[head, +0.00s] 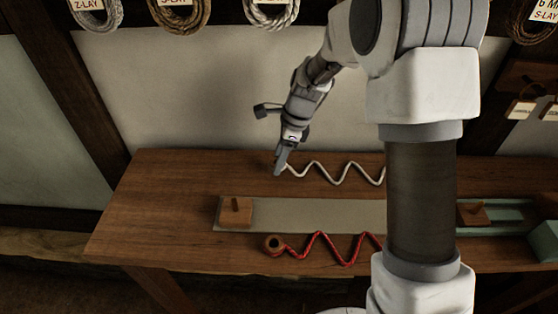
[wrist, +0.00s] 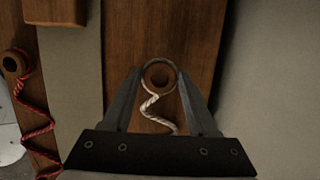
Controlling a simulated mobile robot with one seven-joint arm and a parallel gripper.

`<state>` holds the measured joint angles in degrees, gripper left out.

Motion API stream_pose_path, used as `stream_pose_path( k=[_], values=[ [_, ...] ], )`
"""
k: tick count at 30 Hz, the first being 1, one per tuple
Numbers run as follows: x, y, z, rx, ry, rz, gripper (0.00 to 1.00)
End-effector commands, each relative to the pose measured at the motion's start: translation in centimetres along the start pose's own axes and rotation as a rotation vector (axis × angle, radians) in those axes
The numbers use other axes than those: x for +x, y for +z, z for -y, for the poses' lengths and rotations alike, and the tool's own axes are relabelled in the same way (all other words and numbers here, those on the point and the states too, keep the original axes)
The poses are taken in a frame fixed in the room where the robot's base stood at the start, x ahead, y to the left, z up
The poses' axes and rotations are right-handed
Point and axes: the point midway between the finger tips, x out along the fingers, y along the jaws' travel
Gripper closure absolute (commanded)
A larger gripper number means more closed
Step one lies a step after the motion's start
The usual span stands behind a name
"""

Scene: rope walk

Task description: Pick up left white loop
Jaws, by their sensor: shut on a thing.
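The white rope (head: 316,164) lies in a zigzag along the back of the wooden table; it also shows in the wrist view (wrist: 150,104). At its left end is a round loop with a brownish ring (wrist: 159,66), seen in the wrist view. My gripper (wrist: 160,73) has this left loop between its fingertips and is shut on it. In the head view my gripper (head: 279,168) is low at the rope's left end and hides the loop. The rope's right end is hidden behind my arm.
A grey strip with a wooden block and peg (head: 236,211) at its left end lies in front of the white rope. A red rope (head: 320,247) with a left loop (head: 273,243) lies nearer. The table's left part is clear. Rope coils hang on the wall behind.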

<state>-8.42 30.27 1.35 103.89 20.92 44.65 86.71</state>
Motion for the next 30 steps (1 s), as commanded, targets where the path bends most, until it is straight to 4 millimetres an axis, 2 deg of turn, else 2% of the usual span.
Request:
stream_pose_path(
  k=[1, 7, 14, 24, 30],
  values=[
    [-1.2, 0.4, 0.1, -0.001, -0.004, 0.000, 0.94],
    [-5.3, 1.5, 0.1, -0.003, -0.004, 0.000, 0.94],
    [-4.8, 1.3, -4.8, -0.002, 0.001, 0.000, 0.94],
    [-4.8, 1.4, -13.6, -0.001, 0.000, 0.000, 0.94],
    [-4.7, 1.3, -17.3, -0.002, -0.001, -0.001, 0.94]
  ],
)
